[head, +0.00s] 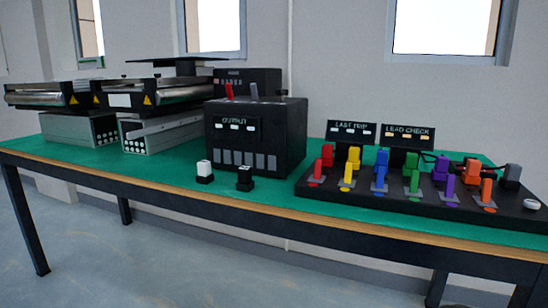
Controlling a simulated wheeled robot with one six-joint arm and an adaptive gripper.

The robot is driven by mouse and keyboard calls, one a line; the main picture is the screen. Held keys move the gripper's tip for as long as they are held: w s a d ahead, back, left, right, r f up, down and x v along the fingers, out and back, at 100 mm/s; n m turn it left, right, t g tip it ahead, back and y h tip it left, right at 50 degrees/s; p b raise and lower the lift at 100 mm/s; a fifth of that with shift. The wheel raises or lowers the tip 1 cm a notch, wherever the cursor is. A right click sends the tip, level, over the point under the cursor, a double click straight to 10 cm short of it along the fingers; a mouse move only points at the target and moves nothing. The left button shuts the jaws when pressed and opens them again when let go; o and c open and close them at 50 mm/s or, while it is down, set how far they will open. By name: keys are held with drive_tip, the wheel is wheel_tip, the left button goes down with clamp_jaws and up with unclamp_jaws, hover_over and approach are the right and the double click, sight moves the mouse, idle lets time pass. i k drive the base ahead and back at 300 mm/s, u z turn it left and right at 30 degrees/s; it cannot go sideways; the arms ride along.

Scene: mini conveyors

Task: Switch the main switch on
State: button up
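A black control box (255,163) marked OUTPUT stands on the green-topped table. The red lever leans a little; the dark one looks nearly upright. No readable label says which of these is the main switch, and I cannot tell on from off. The OUTPUT panel (236,127) has several small pale lights or windows, with a row of grey tabs below. My gripper is not in view.
Two mini conveyors (163,90) stand at the left. A white-topped block (204,171) and a black block (244,178) sit in front of the box. A black board (400,201) with coloured plugs and leads fills the right. The table's front strip is clear.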

sight(228, 90)
drive_tip(key=k, duration=0.65)
drive_tip(key=u, duration=0.35)
drive_tip(key=i, duration=0.85)
drive_tip(key=u, duration=0.9)
drive_tip(key=i, duration=0.6)
drive_tip(key=u, duration=0.35)
